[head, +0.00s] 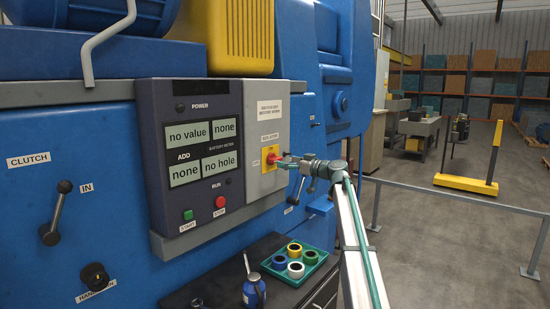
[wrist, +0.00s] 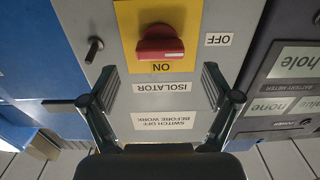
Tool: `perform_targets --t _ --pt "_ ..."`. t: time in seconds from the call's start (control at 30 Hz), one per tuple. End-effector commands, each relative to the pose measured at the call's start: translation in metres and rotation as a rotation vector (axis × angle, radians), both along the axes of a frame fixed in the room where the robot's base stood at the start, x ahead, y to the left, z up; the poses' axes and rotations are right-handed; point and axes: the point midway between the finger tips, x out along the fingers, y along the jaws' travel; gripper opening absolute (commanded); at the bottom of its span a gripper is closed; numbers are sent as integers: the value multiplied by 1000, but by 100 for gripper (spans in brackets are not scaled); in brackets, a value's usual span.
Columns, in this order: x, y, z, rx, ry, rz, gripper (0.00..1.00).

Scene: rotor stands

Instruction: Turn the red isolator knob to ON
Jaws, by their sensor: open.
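The red isolator knob (wrist: 160,45) sits on a yellow plate (wrist: 122,35) on the grey isolator box. In the wrist view, its bar lies across the picture, with its white mark at the right end, towards the OFF label (wrist: 218,40). The ON label (wrist: 161,68) is below the knob in that upside-down view. My gripper (wrist: 158,82) is open and empty, its fingers spread wide on either side below the knob in the picture. In the head view, my gripper (head: 284,161) is just right of the knob (head: 271,158); whether they touch cannot be told.
A dark control panel (head: 165,110) with displays stands left of the isolator box (head: 267,185). A bolt-like peg (wrist: 95,48) sticks out left of the knob in the wrist view. Below, a bench holds a green tray (head: 312,268) of tape rolls and a blue oil can (head: 254,290).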

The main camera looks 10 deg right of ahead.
Motion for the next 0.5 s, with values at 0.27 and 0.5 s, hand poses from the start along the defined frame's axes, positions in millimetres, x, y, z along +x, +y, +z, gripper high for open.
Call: perform_targets --t 0.27,0.5 --pt "34 31 3 0 1 2 88" --pt "44 41 1 0 0 -1 88"
